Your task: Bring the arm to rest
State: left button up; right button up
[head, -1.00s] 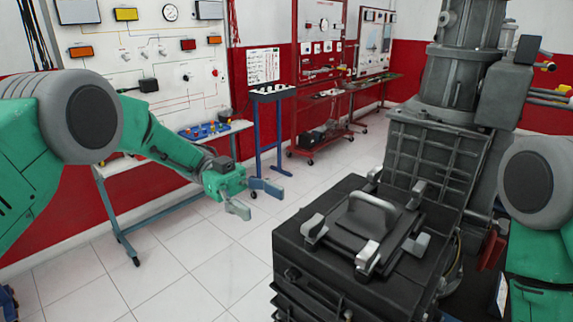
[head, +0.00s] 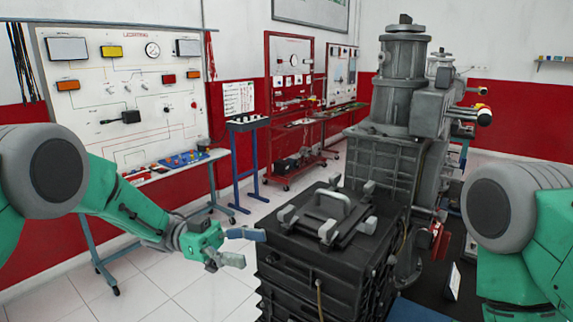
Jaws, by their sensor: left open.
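My left gripper (head: 240,248) is open and empty. It hangs at the end of my green left arm (head: 130,208), just left of the top of a black box-like unit. Its fingers point right, toward that unit, and I cannot tell whether they touch it. My right arm (head: 505,215) shows at the right edge as a grey joint and green links. Its gripper is out of the picture.
The black unit (head: 310,265) carries a lid with a light handle (head: 332,203) and grey clamps. A tall grey machine (head: 400,90) stands behind it. A lighting trainer board (head: 125,95) with a bench is at left. White floor is free below my left arm.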

pick_arm(q)
jog(key=a+f+n+t+y, duration=0.2)
jog(key=f+n+t, duration=0.5)
jog(key=f+t, duration=0.15)
jog(key=a+f+n+t+y, duration=0.2)
jog(key=f+n+t+y, duration=0.1)
jog(key=f+n+t, duration=0.5)
jog(key=s+a+f+n+y, duration=0.3)
jog(key=s+a+f+y, duration=0.25)
jog(key=f, duration=0.45)
jog(key=s+a+f+n+g+y, duration=0.1)
jog(key=s+a+f+g+y, duration=0.2)
jog(key=s, duration=0.7)
jog(key=s+a+f+n+g+y, duration=0.1)
jog(key=s+a+n+g+y, duration=0.3)
jog(key=s, duration=0.6)
jog(key=s+a+f+m+g+y, duration=0.1)
jog(key=s+a+f+g, duration=0.15)
jog(key=s+a, duration=0.55)
jog(key=d+f+b, duration=0.3)
jog(key=f+b, duration=0.7)
jog(key=b, duration=0.1)
jog(key=shift+w+d+m+t, duration=0.25)
jog(key=shift+d+m+t, duration=0.05)
